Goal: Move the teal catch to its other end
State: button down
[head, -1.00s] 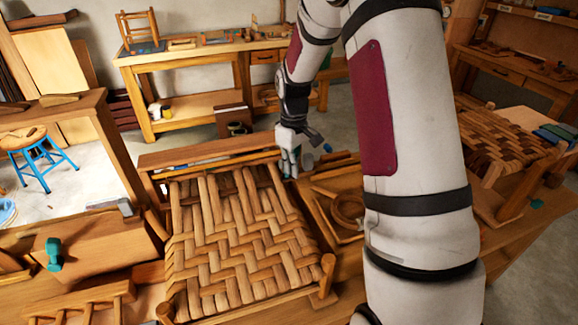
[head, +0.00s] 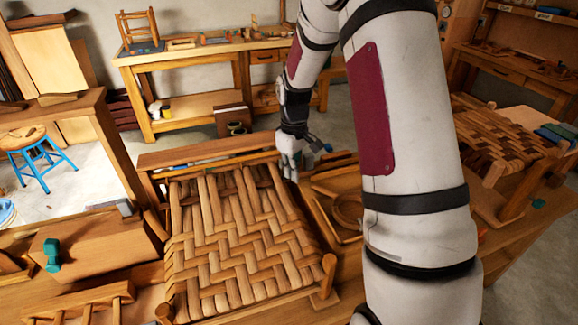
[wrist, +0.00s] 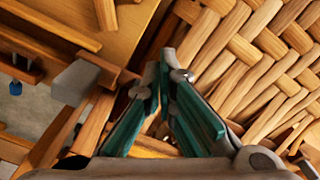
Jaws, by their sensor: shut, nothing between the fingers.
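A small teal piece (head: 52,255), which looks like the catch, stands upright on the wooden box (head: 100,250) at the left in the head view. The wrist view does not clearly show it. My gripper (head: 290,176) is at the far right corner of the woven seat, well to the right of the teal piece and apart from it. In the wrist view my gripper (wrist: 170,72) shows its teal-padded fingers brought together at the tips, with nothing held. The head view is too small to show the fingertips' exact height over the seat frame.
The woven bark seat (head: 235,240) fills the middle of the bench and shows in the wrist view (wrist: 265,60). A grey block (wrist: 75,82) lies left of my fingers. A wooden tray (head: 345,205) lies right of the seat. My arm covers the bench's right part.

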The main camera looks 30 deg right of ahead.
jog(key=shift+f, duration=0.2)
jog(key=shift+w+d+b, duration=0.2)
jog(key=shift+w+b, duration=0.4)
jog(key=shift+w, duration=0.35)
jog(key=shift+w+d+b, duration=0.15)
jog(key=shift+w+b, duration=0.4)
jog(key=shift+w, duration=0.35)
jog(key=shift+r, duration=0.1)
jog(key=shift+s+a+r+p, duration=0.1)
jog(key=shift+s+r+p, duration=0.15)
jog(key=shift+r+p, duration=0.7)
jog(key=shift+s+d+r+p, duration=0.1)
jog(key=shift+s+r+p, duration=0.2)
jog(key=shift+r, duration=1.3)
jog(key=shift+s+a+r+p, duration=0.15)
jog(key=shift+r+p, duration=0.45)
jog(key=shift+r, duration=0.7)
jog(key=shift+s+r, duration=0.1)
